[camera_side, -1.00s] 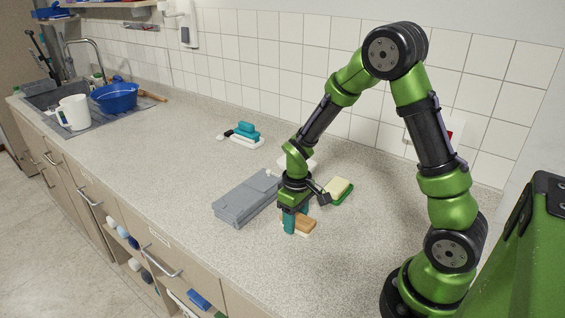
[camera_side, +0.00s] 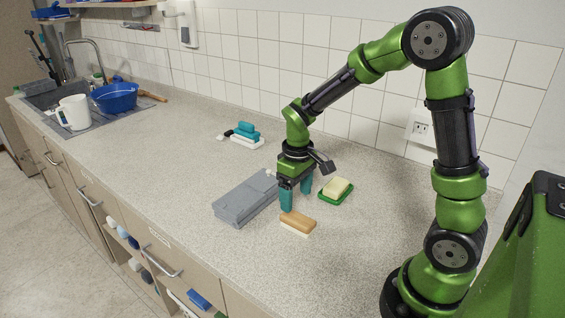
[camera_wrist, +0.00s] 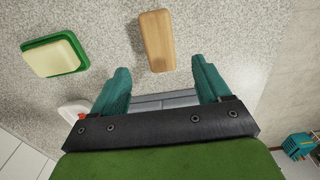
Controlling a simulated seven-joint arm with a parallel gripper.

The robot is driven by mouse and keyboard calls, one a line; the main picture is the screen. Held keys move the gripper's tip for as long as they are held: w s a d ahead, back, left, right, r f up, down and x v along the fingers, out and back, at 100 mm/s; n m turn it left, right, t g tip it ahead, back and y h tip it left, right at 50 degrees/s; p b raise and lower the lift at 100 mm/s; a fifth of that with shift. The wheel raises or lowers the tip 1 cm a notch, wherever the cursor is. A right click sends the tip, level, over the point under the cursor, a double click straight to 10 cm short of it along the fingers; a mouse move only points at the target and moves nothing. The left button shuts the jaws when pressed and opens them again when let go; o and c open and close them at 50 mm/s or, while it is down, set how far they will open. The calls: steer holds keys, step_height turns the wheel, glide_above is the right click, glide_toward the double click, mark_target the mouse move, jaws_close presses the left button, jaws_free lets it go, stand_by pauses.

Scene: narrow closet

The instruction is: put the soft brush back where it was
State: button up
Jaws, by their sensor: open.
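A brush with a wooden back and pale bristles (camera_side: 298,222), seemingly the soft brush, lies bristles down on the speckled counter. Its wooden back also shows in the wrist view (camera_wrist: 156,41), just beyond the fingertips. My gripper (camera_side: 297,198) is raised above the counter behind the brush, with its teal fingers apart. In the wrist view the space between my fingers (camera_wrist: 160,75) holds nothing, and the fingers are clear of the brush.
A grey box (camera_side: 245,200) lies left of my gripper. A yellow sponge on a green tray (camera_side: 337,190) lies to the right. Teal and white items (camera_side: 246,134) lie farther back. The counter in front of the brush is clear.

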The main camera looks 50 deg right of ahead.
step_height(320, 180, up, 4)
step_height(320, 180, up, 8)
steer(key=m+t+y, duration=0.1)
steer(key=m+t, duration=0.1)
steer(key=t, duration=0.2)
glide_above(296, 216)
steer(key=s+a, duration=0.5)
steer(key=s+a+r+m+t+y, duration=0.1)
steer(key=s+a+r+m+t, duration=0.1)
steer(key=s, duration=0.4)
steer(key=shift+a+r+t, duration=0.6)
steer(key=shift+a+r, duration=0.1)
steer(key=shift+r, duration=0.15)
